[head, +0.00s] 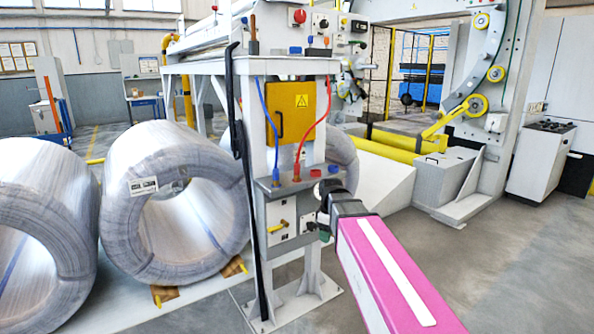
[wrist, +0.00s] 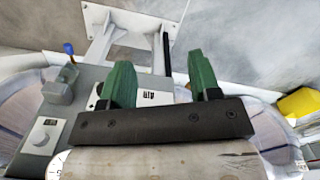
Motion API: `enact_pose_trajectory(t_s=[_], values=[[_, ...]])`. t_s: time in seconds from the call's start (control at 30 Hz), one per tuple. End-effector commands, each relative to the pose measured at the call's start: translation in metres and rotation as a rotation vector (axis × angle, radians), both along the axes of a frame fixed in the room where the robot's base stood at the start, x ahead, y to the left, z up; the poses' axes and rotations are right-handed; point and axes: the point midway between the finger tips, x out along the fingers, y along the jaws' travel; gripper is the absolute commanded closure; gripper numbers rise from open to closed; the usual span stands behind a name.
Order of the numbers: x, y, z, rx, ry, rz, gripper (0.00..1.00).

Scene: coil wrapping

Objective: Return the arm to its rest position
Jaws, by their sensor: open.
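My arm (head: 385,265), pink with a white stripe, reaches from the lower right of the head view to the front of a grey machine post (head: 290,140). My gripper (head: 323,232) is at its far end, close to the lower boxes of the post; its green fingers are small and partly hidden there. In the wrist view my gripper (wrist: 161,80) shows two green fingers standing apart on a dark bar, with nothing held between them. Whether the fingers touch the post cannot be told.
Two large wrapped coils (head: 172,200) lie at the left. The post carries a yellow panel (head: 291,110), blue and red hoses, and knobs. A yellow roller and ring machine (head: 475,105) stands behind at the right. The floor (head: 520,260) at the right front is clear.

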Motion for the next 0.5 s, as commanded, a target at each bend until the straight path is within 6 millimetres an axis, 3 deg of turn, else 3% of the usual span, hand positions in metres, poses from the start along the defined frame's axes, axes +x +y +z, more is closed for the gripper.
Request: enact_pose_trajectory(t_s=[0.03, 0.2, 0.5], values=[[-0.014, -0.008, -0.018, -0.001, 0.004, -0.078, 0.43], [-0.046, -0.031, -0.068, 0.0, 0.004, -0.365, 0.43], [-0.104, -0.065, -0.138, 0.002, 0.001, -0.834, 0.43]])
